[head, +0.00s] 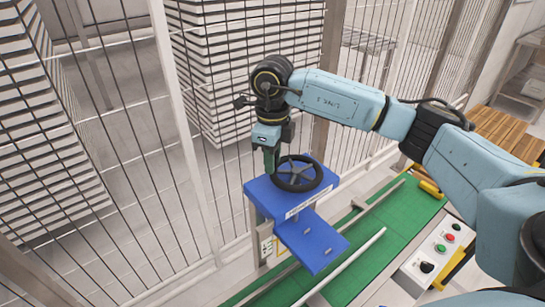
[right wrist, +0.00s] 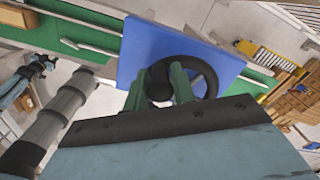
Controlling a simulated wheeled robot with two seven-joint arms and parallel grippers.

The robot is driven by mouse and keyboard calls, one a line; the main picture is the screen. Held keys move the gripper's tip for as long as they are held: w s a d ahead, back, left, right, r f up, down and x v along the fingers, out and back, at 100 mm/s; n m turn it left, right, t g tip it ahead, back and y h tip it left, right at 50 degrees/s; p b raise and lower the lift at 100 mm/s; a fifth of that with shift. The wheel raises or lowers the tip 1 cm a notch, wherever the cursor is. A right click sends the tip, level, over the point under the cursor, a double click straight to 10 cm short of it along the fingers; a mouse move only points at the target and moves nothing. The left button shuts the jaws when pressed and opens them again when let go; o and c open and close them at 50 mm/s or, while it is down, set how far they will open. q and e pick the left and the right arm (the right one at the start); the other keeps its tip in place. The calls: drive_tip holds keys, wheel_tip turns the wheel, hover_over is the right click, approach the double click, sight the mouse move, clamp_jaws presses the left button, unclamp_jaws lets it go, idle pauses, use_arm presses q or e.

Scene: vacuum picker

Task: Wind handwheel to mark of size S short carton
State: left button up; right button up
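The black spoked handwheel (head: 311,181) lies on top of a blue stand (head: 262,191) beside the green conveyor. My right gripper (head: 270,160) points down at the wheel's left side with its green fingers. In the right wrist view, the right gripper's two green fingers (right wrist: 160,85) stand on either side of the wheel's round black knob (right wrist: 160,76), which fills the gap between them. The wheel's rim also shows there (right wrist: 212,82). A pale strip (head: 300,208) on the stand's front edge is too small to read. My left gripper is not in the head view.
A green conveyor (head: 395,222) with metal guide rails (head: 345,262) runs past the stand. A control box with buttons (head: 440,248) is at the right. A wire fence (head: 130,150) stands behind. A light-blue and black arm part (right wrist: 28,80) at the wrist view's left is unclear.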

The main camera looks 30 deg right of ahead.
drive_tip(key=c, duration=0.5)
drive_tip(key=shift+o, duration=0.2)
